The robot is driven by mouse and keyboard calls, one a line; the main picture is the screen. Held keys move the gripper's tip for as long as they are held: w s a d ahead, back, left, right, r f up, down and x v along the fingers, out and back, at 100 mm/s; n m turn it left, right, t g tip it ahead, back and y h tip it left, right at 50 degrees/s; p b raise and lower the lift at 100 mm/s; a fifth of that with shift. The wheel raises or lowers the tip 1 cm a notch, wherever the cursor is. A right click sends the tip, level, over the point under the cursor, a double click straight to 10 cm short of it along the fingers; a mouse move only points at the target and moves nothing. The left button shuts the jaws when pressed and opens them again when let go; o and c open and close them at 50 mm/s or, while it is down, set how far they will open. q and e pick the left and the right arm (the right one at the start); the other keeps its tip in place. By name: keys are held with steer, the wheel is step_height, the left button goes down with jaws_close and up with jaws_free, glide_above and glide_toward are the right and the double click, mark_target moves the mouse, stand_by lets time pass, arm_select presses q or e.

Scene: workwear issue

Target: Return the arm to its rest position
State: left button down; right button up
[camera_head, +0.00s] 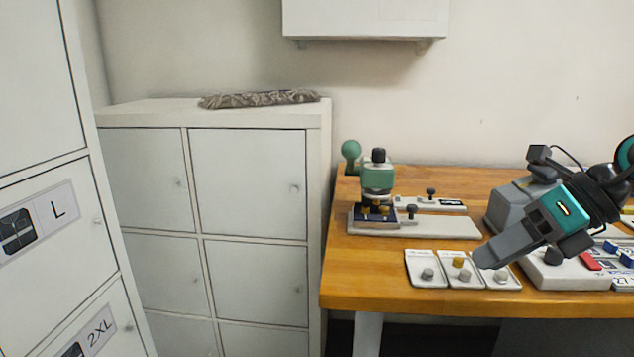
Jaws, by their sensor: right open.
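My right arm comes in from the right edge, and my right gripper (510,246) hangs over the right part of the wooden table (352,286). Its grey fingers point down and to the left, above small white cards with knobs (427,270). I see nothing held between the fingers, and the gripper is open. Whether the fingertips touch anything below cannot be told. My left gripper is not in view.
A green and black press-like device (377,178) stands on the table. A grey machine (508,207) is partly behind my arm. A white cabinet (248,185) stands left of the table, with a folded patterned cloth (260,98) on top. Lockers labelled L and 2XL (40,175) are at far left.

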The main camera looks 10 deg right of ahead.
steer(key=w+a+f+m+t+y+p, duration=0.1)
steer(key=w+a+f+m+t+p, duration=0.15)
steer(key=f+m+t, duration=0.55)
steer(key=w+a+f+m+t+y+p, duration=0.15)
steer(key=a+f+m+t, duration=0.25)
steer(key=m, duration=0.9)
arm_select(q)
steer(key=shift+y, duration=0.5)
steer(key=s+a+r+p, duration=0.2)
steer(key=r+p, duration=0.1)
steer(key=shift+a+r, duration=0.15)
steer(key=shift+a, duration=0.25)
arm_select(e)
steer(key=s+a+f+m+g+h, duration=0.2)
steer(key=s+a+f+m+h, duration=0.2)
steer(key=s+f+m, duration=0.3)
steer(key=s+a+f+m+g+h, duration=0.3)
steer(key=s+f+m, duration=0.4)
steer(key=f, duration=0.5)
steer(key=m+h, duration=0.1)
steer(key=m, duration=0.1)
steer(key=shift+a+m, duration=0.3)
steer(key=shift+a, duration=0.1)
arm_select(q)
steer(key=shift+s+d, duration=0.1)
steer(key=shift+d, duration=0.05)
arm_select(e)
steer(key=shift+w+r+h, duration=0.1)
steer(key=shift+h, duration=0.15)
